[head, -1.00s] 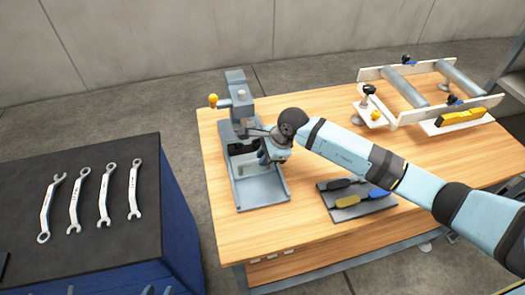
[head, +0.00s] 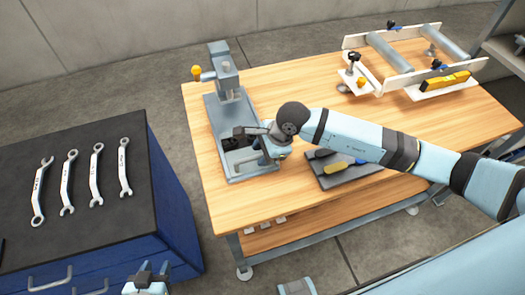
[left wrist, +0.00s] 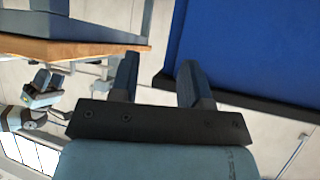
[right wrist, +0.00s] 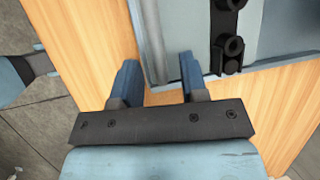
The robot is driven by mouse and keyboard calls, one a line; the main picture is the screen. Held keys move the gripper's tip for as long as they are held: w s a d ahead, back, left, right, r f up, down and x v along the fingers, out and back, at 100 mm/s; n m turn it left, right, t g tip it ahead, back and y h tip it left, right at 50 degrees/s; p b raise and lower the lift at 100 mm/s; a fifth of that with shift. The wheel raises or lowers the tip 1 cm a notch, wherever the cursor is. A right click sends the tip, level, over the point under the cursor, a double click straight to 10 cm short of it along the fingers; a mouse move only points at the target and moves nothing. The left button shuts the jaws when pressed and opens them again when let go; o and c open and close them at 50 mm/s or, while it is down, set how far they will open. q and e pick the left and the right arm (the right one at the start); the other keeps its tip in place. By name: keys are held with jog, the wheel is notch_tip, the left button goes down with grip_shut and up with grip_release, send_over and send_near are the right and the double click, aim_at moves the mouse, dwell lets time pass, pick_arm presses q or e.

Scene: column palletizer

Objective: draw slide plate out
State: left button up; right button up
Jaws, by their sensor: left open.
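The grey slide plate (head: 247,168) is at the front of a grey bench fixture (head: 226,100) on the wooden table. A dark block (head: 238,141) sits on it; a dark part with round holes (right wrist: 230,38) shows in the right wrist view. My right gripper (head: 266,153) is at the plate's right side. My left gripper (head: 150,274) is open and empty, low beside the blue cabinet.
A dark mat (head: 335,172) with hand tools lies right of the fixture, partly under my right arm. A roller frame (head: 400,65) stands at the back right. Several wrenches (head: 95,175) lie on the blue cabinet (head: 172,225). The table's front strip is clear.

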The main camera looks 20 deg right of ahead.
jog(key=shift+r, duration=0.15)
jog(key=b+v, duration=0.2)
jog(key=v, duration=1.1)
jog(key=shift+r, duration=0.3)
jog(key=shift+s+d, duration=0.15)
jog(key=shift+d, duration=0.1)
